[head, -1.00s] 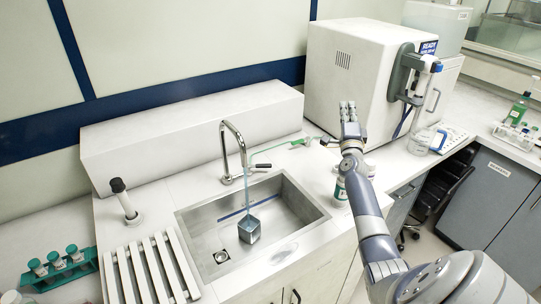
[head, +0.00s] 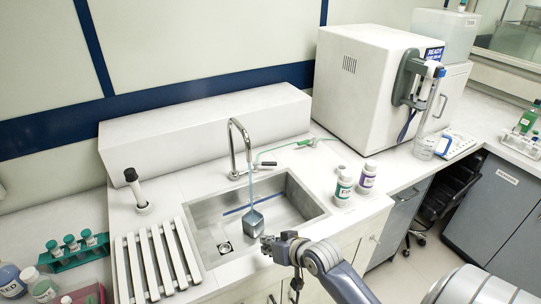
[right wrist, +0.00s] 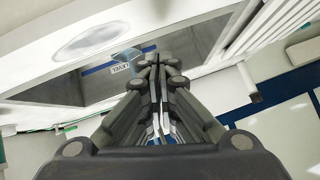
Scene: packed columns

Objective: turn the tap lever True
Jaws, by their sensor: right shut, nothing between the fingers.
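The chrome tap (head: 234,150) stands behind the steel sink (head: 312,208), its curved spout over the basin. Its short dark-tipped lever (head: 268,164) sticks out to the right near the tap's base. A pale blue stream (head: 250,180) runs from the spout to a blue-grey box-shaped container (head: 252,221) in the basin. My right gripper (head: 268,243) is shut and empty at the sink's front edge, well in front of the lever. In the right wrist view its fingers (right wrist: 158,66) are together, near the container labelled LEVEL (right wrist: 122,66). My left gripper is not in view.
A white slatted rack (head: 155,262) lies left of the sink. Two bottles, one with green print (head: 342,187) and one with purple print (head: 367,178), stand to the right. A green hose (head: 290,147) lies behind the lever. A large white machine (head: 365,85) stands at back right.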

